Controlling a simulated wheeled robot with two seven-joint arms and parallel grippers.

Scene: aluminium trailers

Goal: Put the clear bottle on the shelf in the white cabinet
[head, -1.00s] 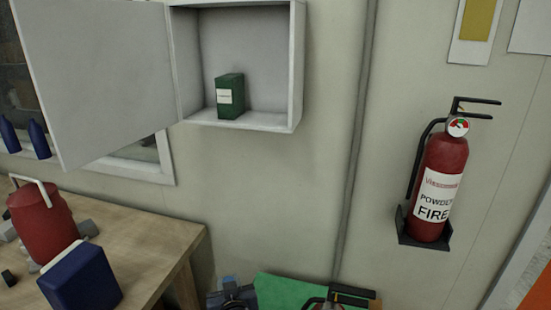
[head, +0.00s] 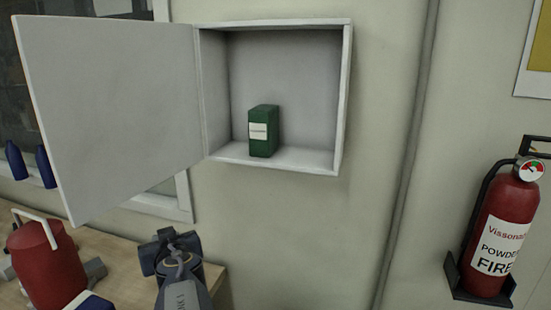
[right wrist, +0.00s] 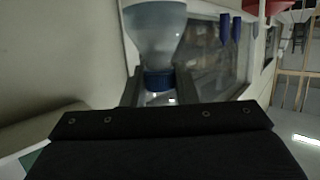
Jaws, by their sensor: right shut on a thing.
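The white cabinet (head: 345,95) hangs on the wall in the head view. Its door stands open to the left, and its shelf (head: 310,160) has bare room to the right of a green box. The clear bottle (right wrist: 155,30) shows in the right wrist view, with a blue cap (right wrist: 159,80). My right gripper (right wrist: 159,90) is shut on it near the cap, one finger on each side. In the head view a dark arm part of mine rises below the cabinet; its fingers and the bottle cannot be made out there. My left gripper cannot be identified.
The green box (head: 264,132) stands inside the cabinet. The open cabinet door (head: 115,110) blocks the left side. A red can (head: 45,262) sits on the wooden table, with blue bottles (head: 16,160) behind. A fire extinguisher (head: 500,235) hangs at the right.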

